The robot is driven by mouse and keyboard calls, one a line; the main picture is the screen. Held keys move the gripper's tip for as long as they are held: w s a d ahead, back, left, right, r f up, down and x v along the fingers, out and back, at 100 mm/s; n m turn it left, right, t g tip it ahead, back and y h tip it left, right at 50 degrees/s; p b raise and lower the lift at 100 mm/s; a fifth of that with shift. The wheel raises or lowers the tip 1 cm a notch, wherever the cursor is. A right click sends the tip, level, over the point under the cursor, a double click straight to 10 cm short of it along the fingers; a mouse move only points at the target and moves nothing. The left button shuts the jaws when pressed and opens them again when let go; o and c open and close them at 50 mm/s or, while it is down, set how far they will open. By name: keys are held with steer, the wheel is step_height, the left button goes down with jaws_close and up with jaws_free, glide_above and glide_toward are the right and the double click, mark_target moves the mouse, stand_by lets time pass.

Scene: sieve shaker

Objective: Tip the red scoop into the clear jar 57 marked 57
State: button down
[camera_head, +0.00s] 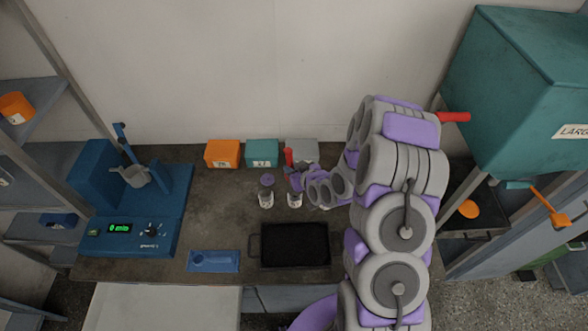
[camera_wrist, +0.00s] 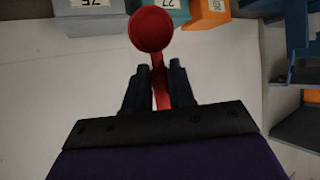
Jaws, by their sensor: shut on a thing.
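The red scoop (camera_wrist: 150,30) has a round bowl and a thin handle. In the wrist view my gripper (camera_wrist: 161,78) is shut on the handle, with the bowl beyond the fingertips; I cannot tell what it holds. In the head view the scoop (camera_head: 288,157) shows as a small upright red shape beside my gripper (camera_head: 293,180), above the back of the bench. Two small clear jars with pale labels stand below it: a left jar (camera_head: 266,199) and a right jar (camera_head: 294,200). Their numbers are too small to read, so I cannot tell which is 57.
Orange (camera_head: 222,154), teal (camera_head: 262,153) and grey (camera_head: 305,151) boxes line the wall. A blue shaker (camera_head: 135,215) stands left. A blue tray (camera_head: 213,261) and black tray (camera_head: 295,262) lie in front. A large teal hopper (camera_head: 520,90) is at right.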

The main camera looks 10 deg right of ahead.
mark_target(288, 161)
steer(key=shift+w+a+r+g+h+p, duration=0.2)
steer(key=shift+w+r+g+h+p, duration=0.1)
steer(key=shift+w+g+p, duration=0.35)
steer(key=shift+w+a+r+g+h+p, duration=0.25)
steer(key=shift+g+p, duration=0.25)
steer(key=shift+g, duration=0.35)
steer(key=shift+f, duration=0.15)
steer(key=shift+w, duration=0.1)
steer(key=shift+w+a+r+g+h+p, duration=0.1)
steer(key=shift+w+r+g+h+p, duration=0.2)
steer(key=shift+g+p, duration=0.3)
steer(key=g, duration=0.1)
steer(key=w+g, duration=0.1)
steer(key=g+h, duration=0.1)
steer(key=shift+w+a+f+p, duration=0.3)
